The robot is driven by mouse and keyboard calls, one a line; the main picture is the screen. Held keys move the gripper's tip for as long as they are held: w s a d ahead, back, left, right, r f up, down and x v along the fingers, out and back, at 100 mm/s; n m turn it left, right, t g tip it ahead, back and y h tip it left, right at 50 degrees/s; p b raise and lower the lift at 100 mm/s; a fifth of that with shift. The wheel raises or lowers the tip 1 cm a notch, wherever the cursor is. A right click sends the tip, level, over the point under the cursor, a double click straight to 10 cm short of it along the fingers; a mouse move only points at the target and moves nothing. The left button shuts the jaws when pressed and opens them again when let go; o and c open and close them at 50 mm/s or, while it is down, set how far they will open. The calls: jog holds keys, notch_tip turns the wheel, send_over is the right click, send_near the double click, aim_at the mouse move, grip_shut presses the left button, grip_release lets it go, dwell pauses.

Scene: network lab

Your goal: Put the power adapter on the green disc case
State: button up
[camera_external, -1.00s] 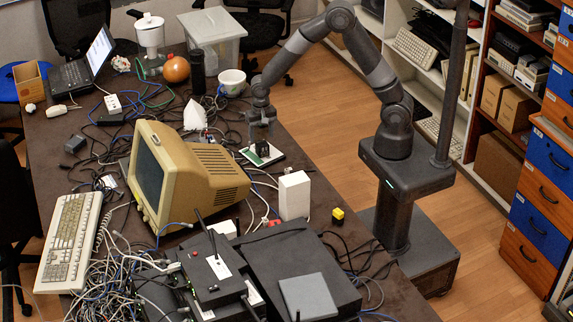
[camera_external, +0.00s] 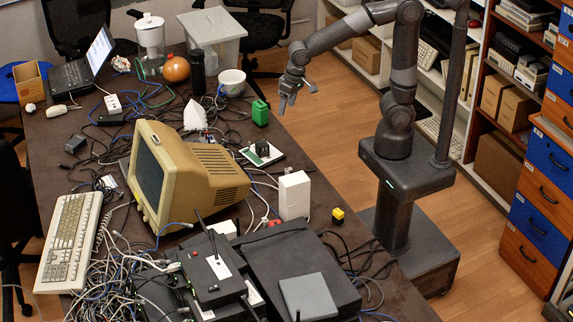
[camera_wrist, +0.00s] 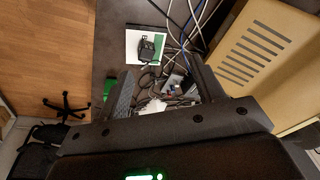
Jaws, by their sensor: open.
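The green disc case (camera_external: 274,155) is a flat white and green square on the table near its right edge. It also shows in the wrist view (camera_wrist: 132,45). The black power adapter (camera_external: 262,148) sits on the case, apart from my gripper; the wrist view shows the adapter too (camera_wrist: 147,50). My gripper (camera_external: 297,95) is raised, open and empty, up and to the right of the case, near the table's right edge. Its two fingers (camera_wrist: 163,88) show spread in the wrist view, with nothing held between them.
A green box (camera_external: 260,113) stands beyond the case, near the table edge. An old beige monitor (camera_external: 190,175) and a white box (camera_external: 294,196) stand close by. Tangled cables cover much of the table. Floor is open right of the table.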

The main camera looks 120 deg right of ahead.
jog(key=s+a+r+n+t, duration=0.1)
jog(key=s+a+r+n, duration=0.2)
jog(key=s+a+n, duration=0.2)
jog(key=s+a+r+n+t+y, duration=0.1)
jog(key=s+a+r+n+t, duration=0.1)
jog(key=s+a+n, duration=0.3)
jog(key=s+a+r, duration=0.1)
jog(key=s+a, duration=0.1)
jog(key=s, duration=0.2)
jog(key=shift+s+a+r+n, duration=0.25)
jog(key=shift+s+a+n, duration=0.05)
jog(key=shift+a, duration=0.05)
